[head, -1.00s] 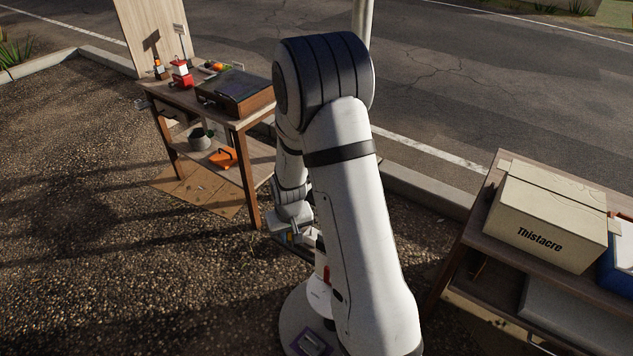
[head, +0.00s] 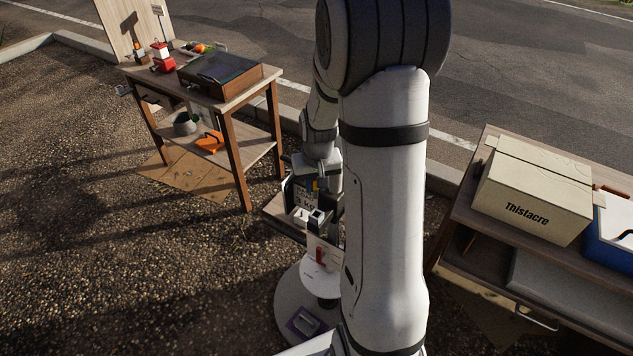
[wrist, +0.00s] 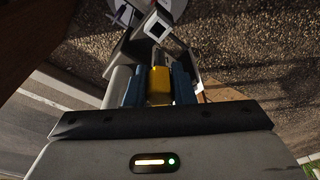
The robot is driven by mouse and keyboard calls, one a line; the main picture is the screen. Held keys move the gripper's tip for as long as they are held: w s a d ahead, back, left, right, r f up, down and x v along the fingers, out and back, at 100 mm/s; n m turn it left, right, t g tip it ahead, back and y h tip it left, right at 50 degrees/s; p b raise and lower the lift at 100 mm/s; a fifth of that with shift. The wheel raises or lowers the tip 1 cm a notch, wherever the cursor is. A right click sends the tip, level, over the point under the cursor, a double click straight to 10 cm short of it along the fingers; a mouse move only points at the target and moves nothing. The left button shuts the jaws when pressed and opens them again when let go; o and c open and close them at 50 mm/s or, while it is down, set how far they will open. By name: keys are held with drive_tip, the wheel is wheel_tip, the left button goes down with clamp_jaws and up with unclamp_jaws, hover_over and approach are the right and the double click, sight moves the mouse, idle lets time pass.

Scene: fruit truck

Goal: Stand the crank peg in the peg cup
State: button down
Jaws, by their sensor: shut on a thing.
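My gripper (wrist: 158,88) is shut on a yellow block-like piece, which looks like the grip of the crank peg (wrist: 159,84). It sits between the two blue finger pads in the wrist view, with a grey part beyond it. A square dark opening with a pale rim, apparently the peg cup (wrist: 158,26), lies just beyond the fingers. In the head view it shows as a small square cup (head: 318,217) on my body tray, just below my gripper (head: 314,186). The peg's lower end is hidden, and I cannot tell whether it touches the cup.
My tray (head: 278,215) holds other small pieces close around the cup. A wooden table (head: 262,80) with a dark-lidded case (head: 219,75) and a red lantern-like object (head: 163,60) stands at left. A bench with a Thistacre box (head: 532,195) stands at right. Gravel lies between.

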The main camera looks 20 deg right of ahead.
sight(316, 198)
drive_tip(key=shift+s+f+b, duration=0.1)
drive_tip(key=shift+b, duration=0.2)
drive_tip(key=shift+f, duration=0.25)
drive_tip(key=shift+f+b, duration=2.3)
drive_tip(key=shift+f, duration=0.2)
drive_tip(key=shift+b, duration=0.35)
drive_tip(key=shift+f, duration=0.2)
drive_tip(key=shift+f+b, duration=0.35)
drive_tip(key=shift+b, duration=0.15)
drive_tip(key=shift+f+b, duration=1)
drive_tip(key=shift+f, duration=0.15)
drive_tip(key=c, duration=1.1)
unclamp_jaws()
drive_tip(key=shift+c, duration=0.2)
drive_tip(key=shift+r, duration=0.1)
